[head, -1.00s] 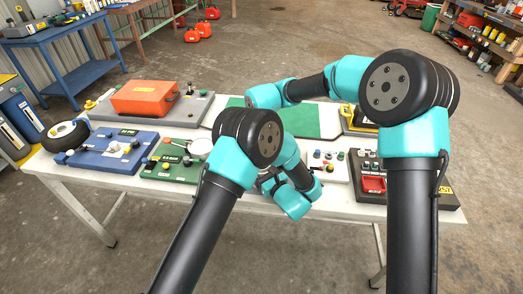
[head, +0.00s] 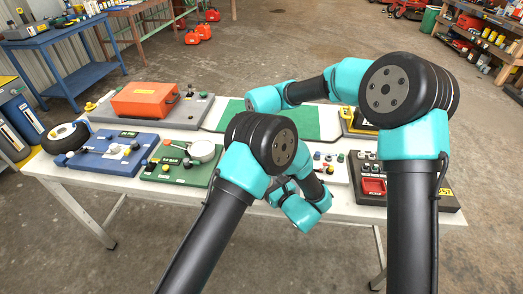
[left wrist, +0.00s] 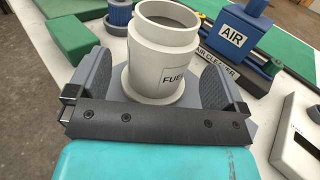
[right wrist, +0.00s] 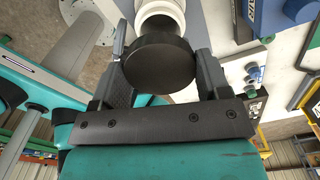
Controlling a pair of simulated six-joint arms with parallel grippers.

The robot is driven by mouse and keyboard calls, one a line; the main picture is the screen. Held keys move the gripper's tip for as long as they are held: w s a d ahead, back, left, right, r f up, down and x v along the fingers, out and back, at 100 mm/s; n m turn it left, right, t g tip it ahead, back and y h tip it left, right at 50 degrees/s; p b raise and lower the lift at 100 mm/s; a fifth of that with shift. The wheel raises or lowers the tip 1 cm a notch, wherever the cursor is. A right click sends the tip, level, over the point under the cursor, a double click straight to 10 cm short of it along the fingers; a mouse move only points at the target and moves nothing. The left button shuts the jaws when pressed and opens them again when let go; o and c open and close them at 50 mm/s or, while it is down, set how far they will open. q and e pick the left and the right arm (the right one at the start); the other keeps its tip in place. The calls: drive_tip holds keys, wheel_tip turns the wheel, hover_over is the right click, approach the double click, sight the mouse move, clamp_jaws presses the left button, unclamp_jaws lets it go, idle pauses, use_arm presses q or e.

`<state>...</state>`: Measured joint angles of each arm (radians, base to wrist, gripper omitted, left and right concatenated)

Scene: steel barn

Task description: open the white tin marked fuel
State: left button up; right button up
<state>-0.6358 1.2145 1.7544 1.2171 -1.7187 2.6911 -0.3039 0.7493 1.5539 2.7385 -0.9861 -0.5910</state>
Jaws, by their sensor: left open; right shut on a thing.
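The white tin marked FUEL (left wrist: 160,50) stands upright in the left wrist view, with its label facing my left gripper. Its mouth shows uncovered, with a grey inside. My left gripper (left wrist: 157,66) is open, its fingers on either side of the tin, without a clear grip on it. In the right wrist view my right gripper (right wrist: 160,62) is shut on a round black lid (right wrist: 160,64). The white tin (right wrist: 163,9) shows just beyond the lid; the lid appears off it. In the head view the tin and both gripper tips are hidden behind my arms.
A blue block marked AIR (left wrist: 245,25) on the air cleaner board is right of the tin. A blue ribbed cap (left wrist: 119,14) and green block (left wrist: 70,42) are left. The white table (head: 335,208) also holds a blue board (head: 115,155) and orange box (head: 147,99).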

use_arm(q)
drive_tip(key=v, duration=0.8)
